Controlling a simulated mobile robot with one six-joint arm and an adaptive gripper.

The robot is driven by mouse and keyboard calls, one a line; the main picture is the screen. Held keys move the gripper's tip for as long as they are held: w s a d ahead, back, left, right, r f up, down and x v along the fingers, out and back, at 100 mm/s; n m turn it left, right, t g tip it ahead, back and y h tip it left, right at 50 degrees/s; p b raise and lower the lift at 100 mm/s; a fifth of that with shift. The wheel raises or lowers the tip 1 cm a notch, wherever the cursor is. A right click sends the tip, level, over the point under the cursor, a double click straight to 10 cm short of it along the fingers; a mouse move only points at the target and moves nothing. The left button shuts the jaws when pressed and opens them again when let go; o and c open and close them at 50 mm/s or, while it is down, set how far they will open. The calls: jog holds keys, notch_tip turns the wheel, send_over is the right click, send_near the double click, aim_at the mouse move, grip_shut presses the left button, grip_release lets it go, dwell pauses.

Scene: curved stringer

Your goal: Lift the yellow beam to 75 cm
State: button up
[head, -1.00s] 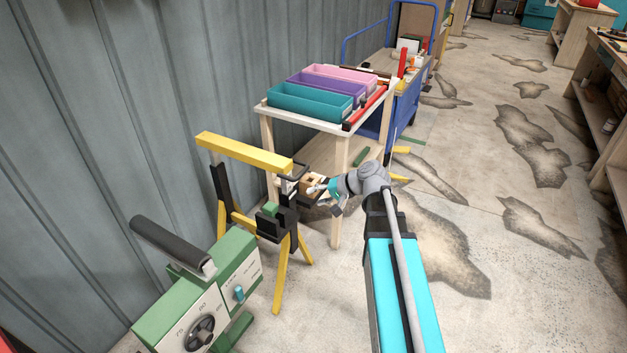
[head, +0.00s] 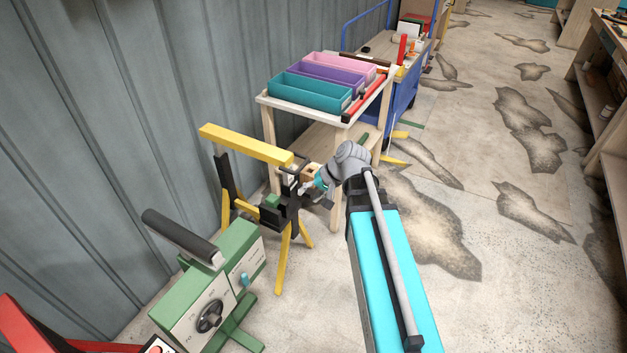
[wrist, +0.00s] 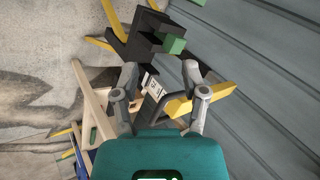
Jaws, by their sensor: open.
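The yellow beam (head: 245,143) lies level across the top of a stand with black posts and yellow legs (head: 284,255), near the wall in the head view. It also shows in the wrist view (wrist: 215,92), partly behind my right-hand finger. A green block (head: 272,201) sits on the stand's black bracket, below the beam's near end. My gripper (head: 304,187) is beside the stand, just below that end. In the wrist view my gripper (wrist: 160,72) is open, with a black part bearing a white label (wrist: 150,84) seen between the fingers. I cannot tell whether they touch.
A wooden table (head: 330,127) with teal, purple and pink bins stands just behind the stand. A green machine with a dial (head: 215,295) is at the front left. The corrugated wall (head: 110,110) closes off the left. Cracked floor (head: 500,220) is clear on the right.

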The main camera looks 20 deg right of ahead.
jog(key=s+a+r+n+g+h+p, duration=0.1)
jog(key=s+r+h+p, duration=0.4)
jog(key=r+p, duration=0.5)
jog(key=s+n+g+p, duration=0.1)
jog(key=s+g+p, duration=0.1)
jog(key=p, duration=0.1)
jog(key=shift+s+n, duration=0.4)
jog(key=shift+a, duration=0.1)
dwell(0.4)
jog(key=shift+s+r+h+p, duration=0.3)
jog(key=shift+r+h+p, duration=0.05)
jog(key=shift+r+p, duration=0.25)
jog(key=shift+s+r+h+p, duration=0.3)
jog(key=shift+r+h+p, duration=0.05)
jog(key=shift+r+p, duration=0.2)
